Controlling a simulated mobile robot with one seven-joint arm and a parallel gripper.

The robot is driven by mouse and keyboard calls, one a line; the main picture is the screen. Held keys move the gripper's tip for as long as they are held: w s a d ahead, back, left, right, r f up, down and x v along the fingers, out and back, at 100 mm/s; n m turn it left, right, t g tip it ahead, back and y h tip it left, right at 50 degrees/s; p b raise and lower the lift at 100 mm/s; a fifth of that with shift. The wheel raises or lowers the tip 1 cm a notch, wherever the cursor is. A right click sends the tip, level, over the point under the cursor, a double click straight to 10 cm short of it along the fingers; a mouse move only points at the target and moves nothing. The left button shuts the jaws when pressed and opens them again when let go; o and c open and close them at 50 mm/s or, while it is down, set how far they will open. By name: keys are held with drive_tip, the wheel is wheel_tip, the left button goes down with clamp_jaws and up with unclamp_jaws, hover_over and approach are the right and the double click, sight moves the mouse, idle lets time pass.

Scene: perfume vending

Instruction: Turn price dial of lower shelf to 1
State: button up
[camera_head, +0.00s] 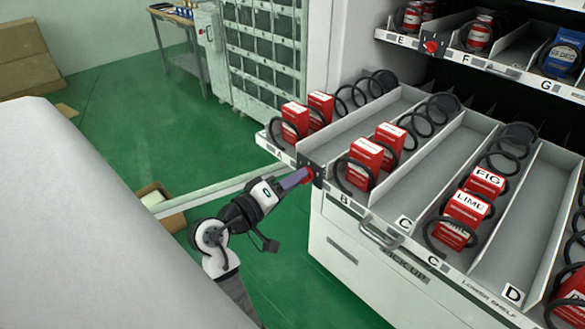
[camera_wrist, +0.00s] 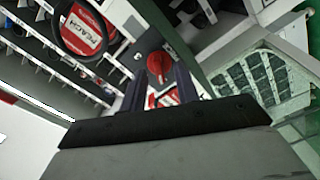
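The lower shelf (camera_head: 455,157) is pulled out, with spiral coils and boxes in its lanes. Its red price dial (camera_head: 307,176) sits on a dark plate on the front edge, between labels A and B. The dial shows in the wrist view (camera_wrist: 158,64), just beyond my fingertips and between them. My gripper (camera_wrist: 159,82) is open, with a dark finger on each side and nothing held. In the head view my gripper (camera_head: 298,179) is close in front of the dial, partly hiding it. I cannot tell whether the fingers touch it, and its setting is too small to read.
Red boxes (camera_head: 365,160) stand in the coils behind the shelf front. A metal handle (camera_head: 380,236) sticks out below the shelf edge. An upper shelf has another red dial (camera_head: 431,47). A white surface (camera_head: 80,220) fills the left; green floor lies between.

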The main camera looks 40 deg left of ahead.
drive_tip(key=shift+s, duration=0.1)
drive_tip(key=s+a+b, duration=0.1)
drive_tip(key=s+b, duration=0.2)
drive_tip(key=s, duration=1)
drive_tip(key=shift+s+b, duration=0.3)
